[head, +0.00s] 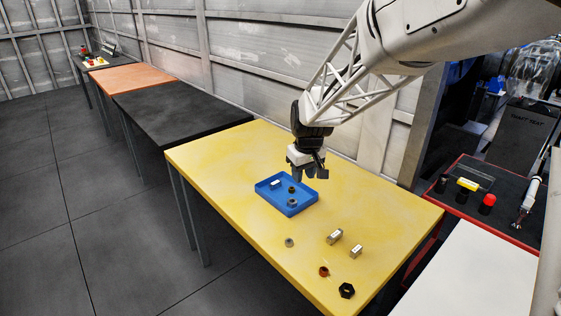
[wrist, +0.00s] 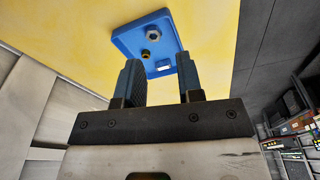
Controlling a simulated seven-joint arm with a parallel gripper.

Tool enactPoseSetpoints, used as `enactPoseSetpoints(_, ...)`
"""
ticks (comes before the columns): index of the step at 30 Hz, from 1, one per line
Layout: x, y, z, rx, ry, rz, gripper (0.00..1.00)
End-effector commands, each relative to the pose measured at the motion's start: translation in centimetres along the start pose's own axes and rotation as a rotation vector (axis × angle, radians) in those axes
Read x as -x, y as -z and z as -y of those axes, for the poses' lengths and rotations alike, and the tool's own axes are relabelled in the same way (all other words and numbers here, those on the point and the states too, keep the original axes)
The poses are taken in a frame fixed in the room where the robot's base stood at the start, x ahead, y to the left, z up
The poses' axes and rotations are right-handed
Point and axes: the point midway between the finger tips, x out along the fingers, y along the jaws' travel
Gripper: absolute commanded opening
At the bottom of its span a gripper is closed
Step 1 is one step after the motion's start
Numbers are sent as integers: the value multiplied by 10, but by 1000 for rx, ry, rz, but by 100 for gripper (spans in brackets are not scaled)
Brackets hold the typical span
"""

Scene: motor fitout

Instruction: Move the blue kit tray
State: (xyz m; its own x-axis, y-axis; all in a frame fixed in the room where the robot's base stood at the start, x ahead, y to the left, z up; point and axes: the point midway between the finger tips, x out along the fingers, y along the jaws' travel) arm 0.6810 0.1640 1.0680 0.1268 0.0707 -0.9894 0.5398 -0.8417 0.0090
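The blue kit tray (head: 272,203) lies flat on the yellow table (head: 215,175).
On the yellow table in front of the tray lie a grey nut (head: 289,242), two metal blocks (head: 335,237), a red-brown ring (head: 324,271) and a black hex nut (head: 347,290). A black table (head: 180,110) stands to the left. The yellow table's left part is clear.

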Motion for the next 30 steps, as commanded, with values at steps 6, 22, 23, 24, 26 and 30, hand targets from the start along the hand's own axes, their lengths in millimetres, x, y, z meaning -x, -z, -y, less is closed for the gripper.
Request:
enactPoseSetpoints(6, -36, 41, 6, 65, 12, 8, 34)
enactPoseSetpoints(22, -116, 115, 27, 195, 35, 22, 34)
enactPoseSetpoints(23, -118, 117, 28, 199, 36, 23, 34)
enactPoseSetpoints(24, -121, 119, 29, 203, 37, 23, 34)
enactPoseSetpoints(26, -123, 122, 30, 208, 37, 23, 34)
enactPoseSetpoints(30, -126, 124, 30, 213, 38, 23, 34)
